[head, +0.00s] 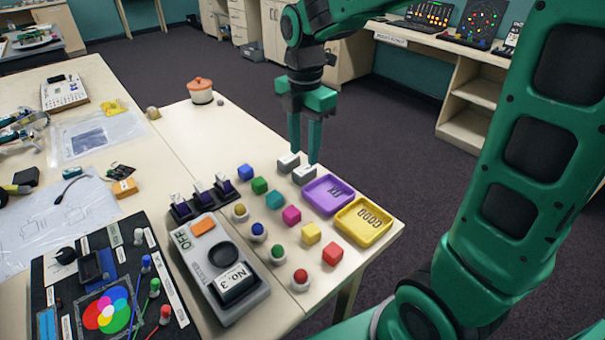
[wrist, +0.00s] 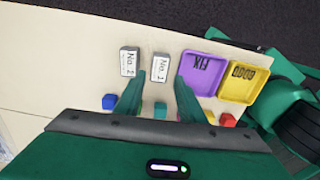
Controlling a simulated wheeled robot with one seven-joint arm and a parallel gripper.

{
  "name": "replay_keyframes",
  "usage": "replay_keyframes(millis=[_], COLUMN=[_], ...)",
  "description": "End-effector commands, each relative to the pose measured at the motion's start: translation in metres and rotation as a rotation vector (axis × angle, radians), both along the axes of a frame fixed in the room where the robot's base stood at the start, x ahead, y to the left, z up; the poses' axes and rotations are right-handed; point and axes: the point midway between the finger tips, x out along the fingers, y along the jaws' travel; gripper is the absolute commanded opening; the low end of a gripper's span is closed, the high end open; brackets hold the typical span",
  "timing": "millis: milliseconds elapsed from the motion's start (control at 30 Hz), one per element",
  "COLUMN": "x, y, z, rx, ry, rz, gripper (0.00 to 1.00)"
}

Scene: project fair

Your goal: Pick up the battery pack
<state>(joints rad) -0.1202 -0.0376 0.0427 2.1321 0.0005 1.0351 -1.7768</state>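Two grey battery packs with white labels lie side by side on the pale table. The pack marked No. 1 (wrist: 160,67) also shows in the head view (head: 304,174), beside the purple tray. The pack marked No. 2 (wrist: 130,62) is to its left, also in the head view (head: 287,162). A third pack, marked No. 3 (head: 234,281), sits in a grey tester (head: 212,257). My gripper (head: 304,156) is open, pointing down close to the first two packs. In the wrist view its fingers (wrist: 160,84) are spread, with No. 1 ahead between them. Contact cannot be told.
A purple FIX tray (head: 328,195) and a yellow GOOD tray (head: 363,222) stand at the table's right edge. Several coloured cubes and round buttons are in front of the packs. An orange-lidded pot (head: 200,91) stands farther back; the table (head: 215,130) between is clear.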

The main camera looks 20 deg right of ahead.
Motion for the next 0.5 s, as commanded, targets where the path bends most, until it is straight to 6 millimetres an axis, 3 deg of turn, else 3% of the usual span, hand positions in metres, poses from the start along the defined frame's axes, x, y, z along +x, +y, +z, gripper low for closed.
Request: replay_keyframes(millis=[500], x=[0.003], y=[-0.003], z=[-0.052], rx=[0.0], ry=[0.001], rz=[-0.002], gripper=[0.36])
